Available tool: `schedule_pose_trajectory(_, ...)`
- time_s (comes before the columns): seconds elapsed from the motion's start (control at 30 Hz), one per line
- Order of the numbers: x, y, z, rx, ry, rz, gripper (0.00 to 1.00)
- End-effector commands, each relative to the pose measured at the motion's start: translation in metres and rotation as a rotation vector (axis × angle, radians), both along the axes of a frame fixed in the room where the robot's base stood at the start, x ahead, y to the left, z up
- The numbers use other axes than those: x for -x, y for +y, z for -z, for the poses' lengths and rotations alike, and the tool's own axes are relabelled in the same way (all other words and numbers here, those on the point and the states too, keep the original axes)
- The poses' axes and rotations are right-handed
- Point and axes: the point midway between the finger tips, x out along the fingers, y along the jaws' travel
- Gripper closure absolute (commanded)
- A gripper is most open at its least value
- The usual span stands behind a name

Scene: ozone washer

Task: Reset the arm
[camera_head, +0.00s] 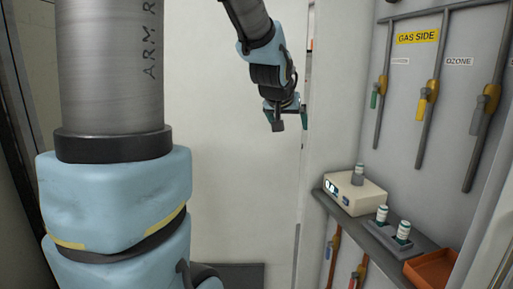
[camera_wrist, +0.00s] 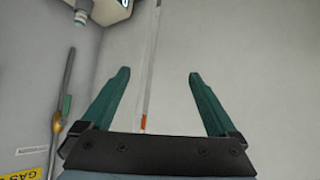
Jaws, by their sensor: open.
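My gripper (camera_head: 289,117) hangs in the air at the upper middle of the head view, at the end of my arm and in front of a pale wall. In the wrist view, my gripper (camera_wrist: 157,75) shows two green fingers spread wide apart. Nothing is between the fingers, and they touch nothing. A large part of my arm fills the left of the head view.
At the right of the head view, a grey shelf (camera_head: 362,233) holds a cream box (camera_head: 355,193), small capped bottles (camera_head: 403,231) and an orange tray (camera_head: 432,270). Pipes with valve handles (camera_head: 428,99) line the panel above, beside a yellow "GAS SIDE" sign (camera_head: 418,37).

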Motion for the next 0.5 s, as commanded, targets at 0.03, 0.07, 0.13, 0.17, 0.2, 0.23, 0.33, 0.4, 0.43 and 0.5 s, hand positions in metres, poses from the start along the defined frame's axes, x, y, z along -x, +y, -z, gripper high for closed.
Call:
schedule_pose_trajectory(0.03,0.013,0.025,0.029,-0.035,0.078,-0.034,0.06)
schedule_pose_trajectory(0.07,0.021,0.038,0.045,-0.054,0.124,-0.051,0.06)
schedule_pose_trajectory(0.13,0.046,0.067,0.08,-0.095,0.236,-0.089,0.06)
schedule_pose_trajectory(0.17,0.057,0.079,0.093,-0.112,0.284,-0.103,0.06)
schedule_pose_trajectory(0.2,0.074,0.093,0.11,-0.129,0.346,-0.122,0.06)
schedule_pose_trajectory(0.23,0.086,0.103,0.121,-0.141,0.391,-0.135,0.06)
schedule_pose_trajectory(0.33,0.127,0.129,0.151,-0.169,0.528,-0.167,0.06)
schedule_pose_trajectory(0.4,0.15,0.141,0.165,-0.18,0.602,-0.183,0.06)
schedule_pose_trajectory(0.43,0.158,0.145,0.17,-0.183,0.627,-0.188,0.06)
schedule_pose_trajectory(0.5,0.173,0.151,0.177,-0.187,0.673,-0.197,0.06)
